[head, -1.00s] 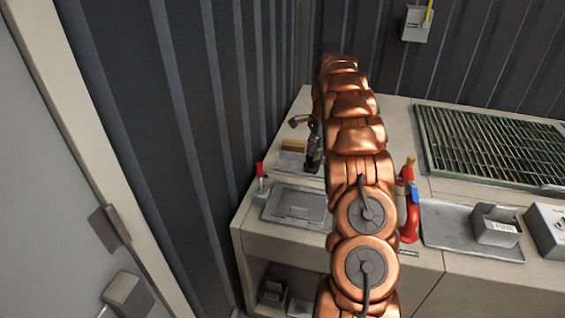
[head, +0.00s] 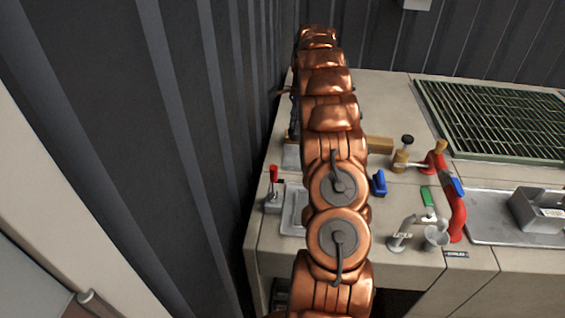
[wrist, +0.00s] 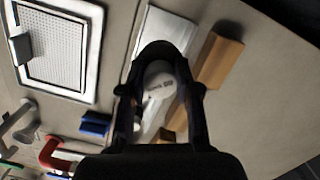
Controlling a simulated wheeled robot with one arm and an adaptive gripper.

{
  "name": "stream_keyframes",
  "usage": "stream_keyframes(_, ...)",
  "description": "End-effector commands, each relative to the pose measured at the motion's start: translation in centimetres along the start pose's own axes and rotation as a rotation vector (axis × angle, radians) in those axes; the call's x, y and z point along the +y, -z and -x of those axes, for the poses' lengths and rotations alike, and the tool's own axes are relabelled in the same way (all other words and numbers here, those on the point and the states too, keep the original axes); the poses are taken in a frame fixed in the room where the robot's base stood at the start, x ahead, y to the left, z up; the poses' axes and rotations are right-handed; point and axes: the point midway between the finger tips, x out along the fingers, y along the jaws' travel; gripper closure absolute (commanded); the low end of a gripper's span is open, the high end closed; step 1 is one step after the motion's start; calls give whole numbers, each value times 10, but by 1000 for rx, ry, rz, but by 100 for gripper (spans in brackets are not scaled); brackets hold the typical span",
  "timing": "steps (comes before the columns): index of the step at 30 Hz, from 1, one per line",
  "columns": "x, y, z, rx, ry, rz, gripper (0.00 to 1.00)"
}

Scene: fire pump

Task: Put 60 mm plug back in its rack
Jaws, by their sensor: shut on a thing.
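In the wrist view my gripper (wrist: 160,60) is shut on a pale, round-headed piece (wrist: 159,78) with small dark lettering, which I take for the 60 mm plug. Its lower part is largely hidden by the fingers. A wooden block also shows in the head view (head: 380,144), right of my arm. I cannot tell which thing is the plug's rack. In the head view my arm hides most of the gripper and the plug.
A grey metal plate (wrist: 166,28) lies beyond the gripper. A white-rimmed tray (wrist: 58,88) is at left. The bench holds a blue-handled part (head: 379,183), a red pipe (head: 455,205), a grey tap (head: 403,232) and a green grating (head: 495,120). The dark corrugated wall (head: 235,100) runs close left of the arm.

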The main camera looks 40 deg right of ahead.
Motion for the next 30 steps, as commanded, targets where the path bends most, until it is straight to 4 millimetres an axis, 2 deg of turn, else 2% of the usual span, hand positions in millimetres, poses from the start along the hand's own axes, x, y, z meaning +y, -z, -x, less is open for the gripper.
stream_keyframes(1, 0, 1, -10, 0, 1, 0, 100)
stream_keyframes(11, 1, 5, -27, -1, -2, -3, 100)
stream_keyframes(18, 2, 10, -65, -1, -3, -4, 100)
stream_keyframes(26, 0, 11, -86, 1, -1, 0, 100)
stream_keyframes(30, 0, 13, -105, -1, -1, -1, 100)
